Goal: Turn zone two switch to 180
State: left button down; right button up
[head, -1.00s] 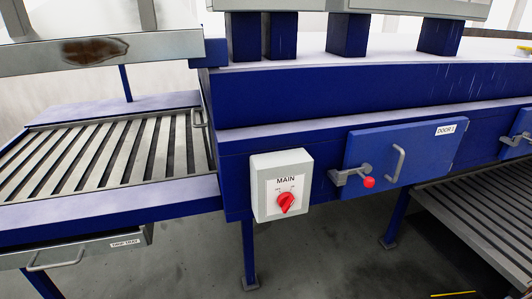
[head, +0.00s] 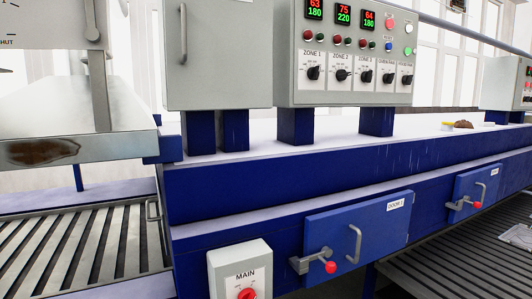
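The control panel (head: 400,40) stands at the upper middle of the head view on blue posts. The zone 2 switch (head: 342,75) is a black rotary knob under the label ZONE 2, between the zone 1 knob (head: 313,73) and the zone 3 knob (head: 367,76). The display above it (head: 343,13) reads 75 in red over 220 in green. The displays on either side show 180 in green. The small scale around the knob is too fine to read. Neither of my grippers shows in the head view.
A grey cabinet (head: 217,55) stands left of the panel. Below are the blue machine body (head: 280,175), the MAIN switch box (head: 240,268) and a door (head: 357,235) with a red-knobbed latch that sticks out. A slatted conveyor (head: 80,245) lies at left.

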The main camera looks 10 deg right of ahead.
aim_at(341, 75)
jog(key=z, duration=2.3)
jog(key=i, duration=2.8)
jog(key=u, duration=1.55)
